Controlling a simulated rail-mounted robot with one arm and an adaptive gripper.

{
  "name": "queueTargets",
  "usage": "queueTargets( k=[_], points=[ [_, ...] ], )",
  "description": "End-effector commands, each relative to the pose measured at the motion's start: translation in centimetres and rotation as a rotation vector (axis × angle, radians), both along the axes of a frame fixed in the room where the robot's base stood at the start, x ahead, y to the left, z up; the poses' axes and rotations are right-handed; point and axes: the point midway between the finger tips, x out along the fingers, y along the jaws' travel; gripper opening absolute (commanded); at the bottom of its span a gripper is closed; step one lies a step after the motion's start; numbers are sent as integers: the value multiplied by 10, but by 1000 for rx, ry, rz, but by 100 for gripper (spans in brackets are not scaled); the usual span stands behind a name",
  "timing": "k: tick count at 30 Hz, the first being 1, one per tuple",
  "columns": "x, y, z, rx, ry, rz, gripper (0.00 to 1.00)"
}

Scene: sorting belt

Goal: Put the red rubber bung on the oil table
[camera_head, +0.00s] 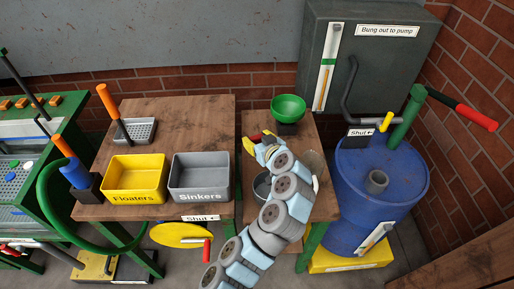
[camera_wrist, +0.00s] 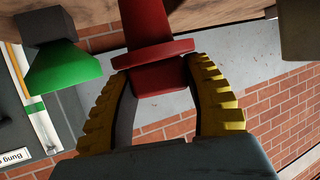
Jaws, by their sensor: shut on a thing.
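The red rubber bung (camera_wrist: 155,54) is between the two yellow fingers of my gripper (camera_wrist: 160,78) in the wrist view. The fingers are shut on it below its wide flange, as seen there. In the head view my gripper (camera_head: 259,141) is over the left part of the small wooden table (camera_head: 299,127), and a bit of red shows at its fingers. No label names the oil table; this small table bears a green bowl or funnel (camera_head: 288,108). Whether the bung touches the wood, I cannot tell.
A grey pan (camera_head: 262,188) and a clear round thing (camera_head: 313,163) are close to my arm. The larger table at left bears a yellow Floaters bin (camera_head: 135,176) and a grey Sinkers bin (camera_head: 199,175). A blue drum (camera_head: 385,190) stands at right.

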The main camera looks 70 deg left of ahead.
Motion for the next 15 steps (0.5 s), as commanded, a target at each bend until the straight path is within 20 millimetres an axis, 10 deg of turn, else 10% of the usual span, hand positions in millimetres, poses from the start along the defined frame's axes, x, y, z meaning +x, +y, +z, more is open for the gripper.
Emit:
queueTargets(
  k=[15],
  points=[
    [11,24,-33,-1,2,2,11]
  ],
)
